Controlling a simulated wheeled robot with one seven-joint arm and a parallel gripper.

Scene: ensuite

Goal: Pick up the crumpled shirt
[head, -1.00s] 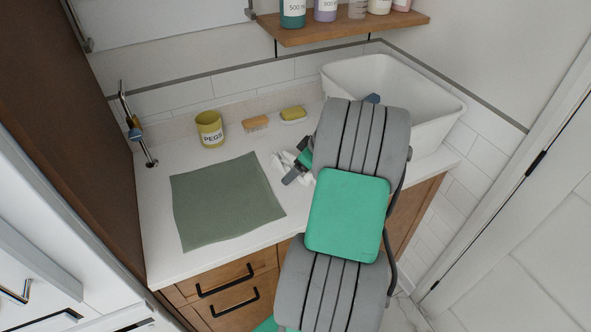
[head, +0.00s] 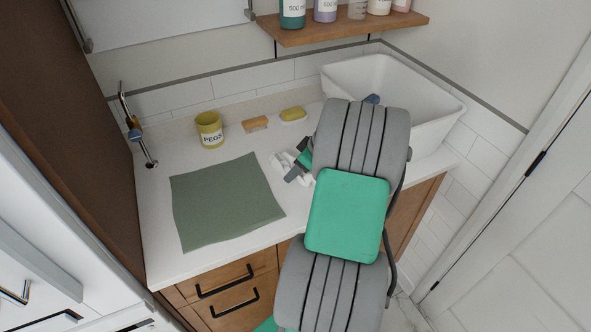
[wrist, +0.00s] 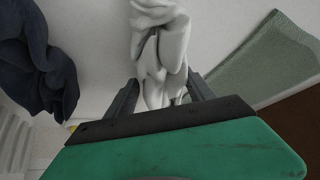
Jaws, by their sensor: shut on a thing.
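The crumpled shirt (wrist: 160,45) is white and bunched into folds. In the wrist view it runs from the top edge down between the two fingers of my gripper (wrist: 160,98). My gripper is shut on its lower part. In the head view a small piece of the shirt (head: 283,160) shows on the counter beside my gripper (head: 295,172). My arm hides the rest of it there.
A green mat (head: 225,203) lies on the white counter (head: 160,240) to the left. A yellow pegs tin (head: 209,130), a brush (head: 255,124) and a yellow sponge (head: 293,114) stand behind. A white basin (head: 430,105) is at the right. A dark cloth (wrist: 38,65) shows in the wrist view.

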